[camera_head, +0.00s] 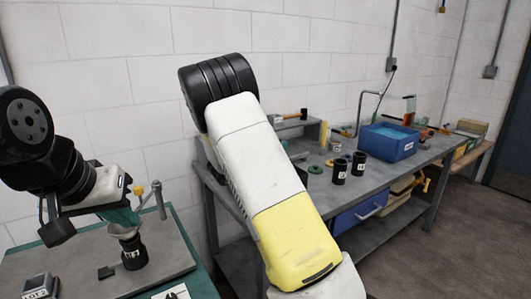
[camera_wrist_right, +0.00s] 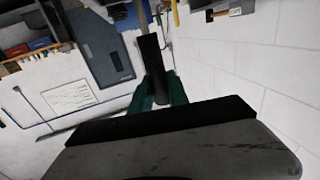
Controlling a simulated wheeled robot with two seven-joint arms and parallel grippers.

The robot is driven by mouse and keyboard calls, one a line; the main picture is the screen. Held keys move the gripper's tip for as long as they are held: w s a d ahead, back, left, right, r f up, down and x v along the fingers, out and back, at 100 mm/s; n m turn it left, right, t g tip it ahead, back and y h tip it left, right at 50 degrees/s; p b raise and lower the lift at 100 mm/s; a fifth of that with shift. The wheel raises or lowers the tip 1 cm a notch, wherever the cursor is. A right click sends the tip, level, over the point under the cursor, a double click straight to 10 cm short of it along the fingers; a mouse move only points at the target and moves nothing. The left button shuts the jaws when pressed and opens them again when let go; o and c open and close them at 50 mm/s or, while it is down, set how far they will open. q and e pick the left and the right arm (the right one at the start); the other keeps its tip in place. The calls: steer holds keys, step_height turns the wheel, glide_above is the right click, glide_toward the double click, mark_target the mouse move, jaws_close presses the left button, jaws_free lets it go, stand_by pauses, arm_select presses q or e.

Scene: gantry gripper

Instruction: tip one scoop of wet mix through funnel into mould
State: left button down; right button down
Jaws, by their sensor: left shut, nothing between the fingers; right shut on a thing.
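In the head view my left arm comes in from the left. Its gripper (camera_head: 122,219) has teal fingers pointing down, shut and empty, close above a pale funnel (camera_head: 125,234); I cannot tell whether they touch. The funnel sits at the top of a black, labelled, cup-shaped mould (camera_head: 134,253), which stands upright on the grey board. In the right wrist view my right gripper (camera_wrist_right: 166,92) has dark green fingers shut on a dark handle (camera_wrist_right: 152,62). I cannot make out a scoop bowl or any wet mix. My right arm crosses the middle of the head view.
A stand with a yellow knob (camera_head: 156,187) rises behind the mould. A small labelled box (camera_head: 40,287) lies at the near left. The grey bench (camera_head: 318,187) at right carries black cups (camera_head: 340,173) and a blue basin (camera_head: 387,142). My right arm hides part of the bench.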

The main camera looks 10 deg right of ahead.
steer(key=shift+r, duration=2.75)
steer(key=w+a+r, duration=0.1)
steer(key=w+r, duration=0.2)
steer(key=r, duration=0.2)
steer(key=shift+w, duration=0.15)
steer(key=shift+r, duration=0.15)
steer(key=shift+a, duration=0.15)
